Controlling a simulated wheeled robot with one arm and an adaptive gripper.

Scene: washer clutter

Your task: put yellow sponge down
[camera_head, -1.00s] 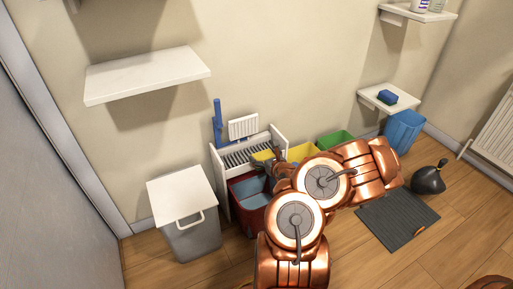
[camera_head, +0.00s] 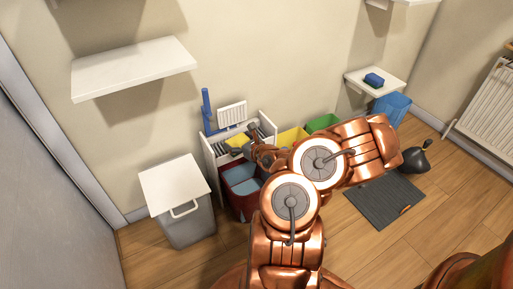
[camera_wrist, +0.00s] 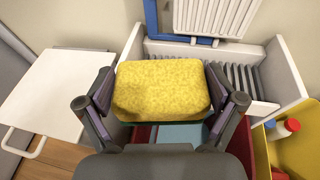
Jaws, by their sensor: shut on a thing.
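The yellow sponge (camera_wrist: 162,88) with a dark green underside fills the middle of the wrist view. My gripper (camera_wrist: 160,100) is shut on it, with one finger against each side. In the head view the sponge (camera_head: 238,141) is a small yellow patch at my gripper (camera_head: 253,140), in front of the white slatted rack (camera_head: 211,152). In the wrist view the sponge is above the red bin with a light blue inside (camera_wrist: 180,134) and in front of the rack's slats (camera_wrist: 240,75). Whether the sponge touches the rack cannot be told.
A grey bin with a white lid (camera_head: 187,220) stands left. Yellow (camera_head: 291,136) and green (camera_head: 322,123) bins are right of the rack. A blue sponge (camera_head: 374,80) lies on a wall shelf (camera_head: 390,88). A dark mat (camera_head: 380,205) and black bag (camera_head: 416,158) are on the floor.

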